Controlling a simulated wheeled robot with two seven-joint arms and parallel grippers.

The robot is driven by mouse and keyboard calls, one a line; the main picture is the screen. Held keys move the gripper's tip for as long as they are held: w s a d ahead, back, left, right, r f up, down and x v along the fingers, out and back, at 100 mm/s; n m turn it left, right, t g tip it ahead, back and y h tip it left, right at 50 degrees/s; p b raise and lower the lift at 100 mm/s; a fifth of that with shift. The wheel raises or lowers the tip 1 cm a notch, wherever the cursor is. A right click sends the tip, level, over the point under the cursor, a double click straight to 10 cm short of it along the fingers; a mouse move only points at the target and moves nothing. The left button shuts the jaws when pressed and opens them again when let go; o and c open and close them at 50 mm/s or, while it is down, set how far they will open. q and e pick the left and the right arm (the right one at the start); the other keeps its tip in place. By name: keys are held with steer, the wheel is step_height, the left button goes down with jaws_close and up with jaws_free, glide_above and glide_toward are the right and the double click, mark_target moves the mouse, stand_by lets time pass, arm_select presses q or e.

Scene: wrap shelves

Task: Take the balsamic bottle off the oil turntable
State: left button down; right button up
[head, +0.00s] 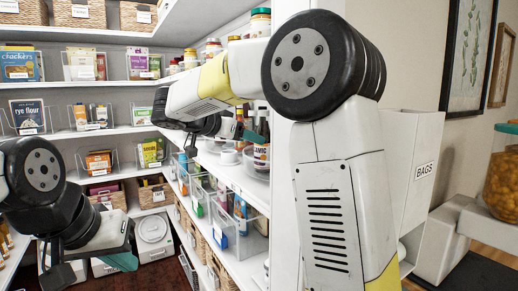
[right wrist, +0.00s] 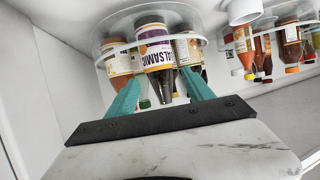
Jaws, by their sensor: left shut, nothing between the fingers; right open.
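The balsamic bottle (right wrist: 155,48), dark with a white and purple label, stands among other bottles on the clear round oil turntable (right wrist: 104,28). The right wrist view shows them upside down. In the head view the bottle (head: 261,153) is partly hidden behind my right arm. My right gripper (right wrist: 161,76) is open; its teal fingers appear on either side of the bottle's dark neck, and I cannot tell whether they touch it. In the head view only a bit of this gripper (head: 240,129) shows beside the bottles. My left gripper (head: 124,262) is shut and empty at lower left, away from the turntable.
Neighbouring bottles (right wrist: 188,48) stand close to the balsamic bottle. Another round holder with sauce bottles (right wrist: 290,48) is beside the turntable. Clear bins (head: 240,238) fill the shelf below. A white wall panel (head: 283,120) edges the shelves. The space between my arms is free.

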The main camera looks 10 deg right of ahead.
mark_target(269, 148)
steer(key=x, duration=0.6)
steer(key=shift+s+f+x, duration=0.1)
steer(key=shift+f+x, duration=0.1)
steer(key=shift+x, duration=1.1)
steer(key=shift+s+f+x, duration=0.1)
steer(key=shift+f+x, duration=0.1)
steer(key=shift+x, duration=1.15)
steer(key=shift+a+r, duration=0.1)
jaws_close()
